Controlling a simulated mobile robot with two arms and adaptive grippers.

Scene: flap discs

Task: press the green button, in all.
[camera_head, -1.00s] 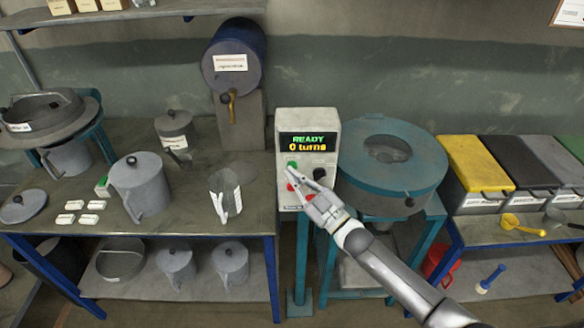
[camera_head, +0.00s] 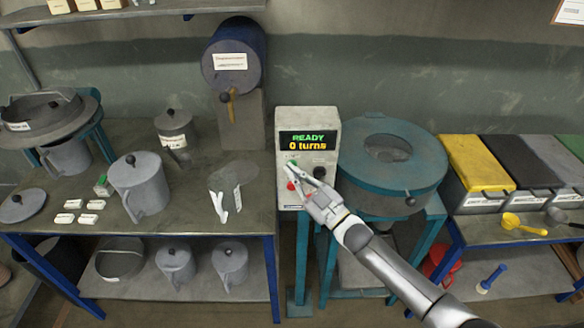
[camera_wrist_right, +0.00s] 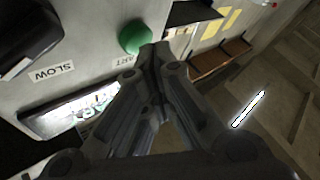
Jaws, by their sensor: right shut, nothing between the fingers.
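The control box (camera_head: 331,115) is a light grey panel with a display (camera_head: 308,141) reading "READY 0 turns". The green button (camera_wrist_right: 135,37) is a round dome in the right wrist view; in the head view the fingertips mostly cover it. My right gripper (camera_head: 292,168) is shut and empty, its tips at the panel's left side. In the right wrist view the fingertips (camera_wrist_right: 155,52) overlap the button's lower edge; I cannot tell whether they touch it. A red button (camera_head: 291,186) is below, and a black knob (camera_head: 319,172) is to the right. My left gripper is not in view.
A teal round machine (camera_head: 430,165) stands right of the box. A grey workbench (camera_head: 190,215) with jugs is left of it, and a blue drum (camera_head: 240,50) is above left. Yellow (camera_head: 470,165) and dark bins stand further right.

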